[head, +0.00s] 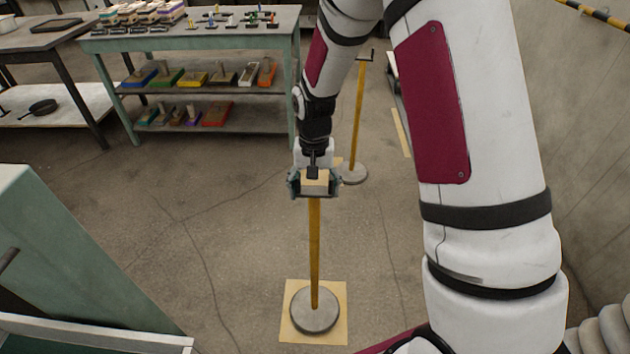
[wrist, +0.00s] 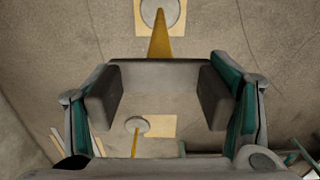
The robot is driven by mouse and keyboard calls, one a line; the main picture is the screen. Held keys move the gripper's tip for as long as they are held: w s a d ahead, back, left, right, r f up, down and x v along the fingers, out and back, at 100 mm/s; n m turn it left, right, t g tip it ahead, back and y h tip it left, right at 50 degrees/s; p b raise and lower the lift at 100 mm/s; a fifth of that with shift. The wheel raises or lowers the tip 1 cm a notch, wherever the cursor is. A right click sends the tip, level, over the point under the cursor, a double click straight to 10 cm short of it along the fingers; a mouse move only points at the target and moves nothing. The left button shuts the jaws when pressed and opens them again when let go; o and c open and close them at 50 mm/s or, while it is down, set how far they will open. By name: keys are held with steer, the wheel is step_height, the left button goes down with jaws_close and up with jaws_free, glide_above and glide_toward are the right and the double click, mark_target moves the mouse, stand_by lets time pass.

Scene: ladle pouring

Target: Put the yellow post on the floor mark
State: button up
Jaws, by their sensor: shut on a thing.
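A yellow post (head: 314,245) stands upright with its round grey base (head: 314,311) inside a tan square floor mark (head: 286,335). The post also shows at the top of the wrist view (wrist: 160,48). No clear gap shows between base and mark, but I cannot tell for sure that they touch. My gripper (head: 315,184) is shut on the post's top, with the fingers on either side of a block-like head (wrist: 158,75). A second yellow post (head: 357,115) stands farther back, its base (wrist: 137,125) at the edge of another tan square (wrist: 164,127).
A green-legged bench (head: 190,42) with boxes and small items stands at the back left. A dark table (head: 40,40) is left of it. A green-sided structure (head: 60,265) fills the lower left. A wall (head: 590,130) runs along the right. Open floor surrounds the held post.

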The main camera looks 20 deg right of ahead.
steer(key=shift+w+f, duration=0.1)
steer(key=shift+f, duration=0.25)
steer(key=o, duration=1.9)
steer(key=shift+f, duration=0.1)
steer(key=shift+o, duration=0.2)
step_height(320, 180, up, 12)
steer(key=p, duration=0.1)
steer(key=shift+p, duration=0.35)
